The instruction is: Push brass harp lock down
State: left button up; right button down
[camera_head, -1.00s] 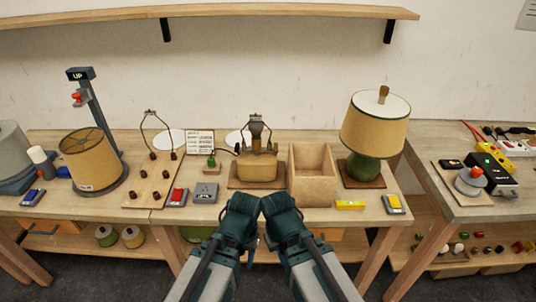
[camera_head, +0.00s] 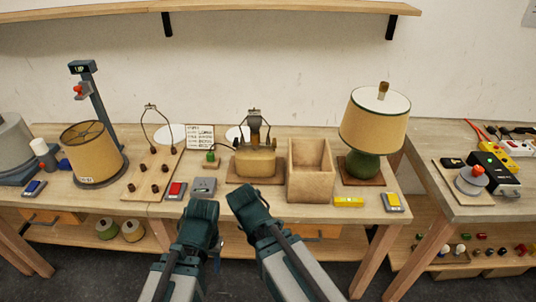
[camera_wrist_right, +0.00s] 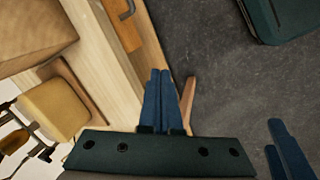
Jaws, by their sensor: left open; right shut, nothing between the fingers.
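The tan lamp base (camera_head: 255,163) stands on a wooden board at the back middle of the bench. A dark socket with harp arms (camera_head: 255,126) rises from its top. The brass harp lock is too small to tell apart. The lamp base also shows at the left of the right wrist view (camera_wrist_right: 54,107). My right gripper (camera_head: 246,202) is in front of the bench edge, short of the lamp base; its blue fingers (camera_wrist_right: 162,97) are shut and empty. My left gripper (camera_head: 203,215) is lower and to the left, open, its fingertips mostly hidden in the head view.
An open wooden box (camera_head: 311,172) stands right of the lamp base, then a green lamp with a shade (camera_head: 374,125). A peg board (camera_head: 150,180) with a wire harp (camera_head: 157,126) and a grey switch box (camera_head: 204,186) are to the left. A loose shade (camera_head: 92,153) stands farther left.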

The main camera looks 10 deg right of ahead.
jog(key=w+d+r+n+t+h+b, duration=0.1)
jog(key=w+d+n+t, duration=0.2)
jog(key=w+n, duration=0.2)
jog(key=w+d+r+n+t+b, duration=0.1)
jog(key=w+d+n+t, duration=0.15)
jog(key=w+n, duration=0.3)
jog(key=n+t+h+b, duration=0.1)
jog(key=n+t+b, duration=0.3)
jog(key=n, duration=0.9)
send_near(274, 145)
jog(key=shift+s+f+t+p, duration=0.55)
jog(key=shift+s+f+p, duration=0.1)
jog(key=shift+s+f, duration=0.6)
jog(key=shift+w, duration=0.1)
jog(key=b+x, duration=0.3)
jog(key=x, duration=0.7)
jog(key=shift+a, duration=0.15)
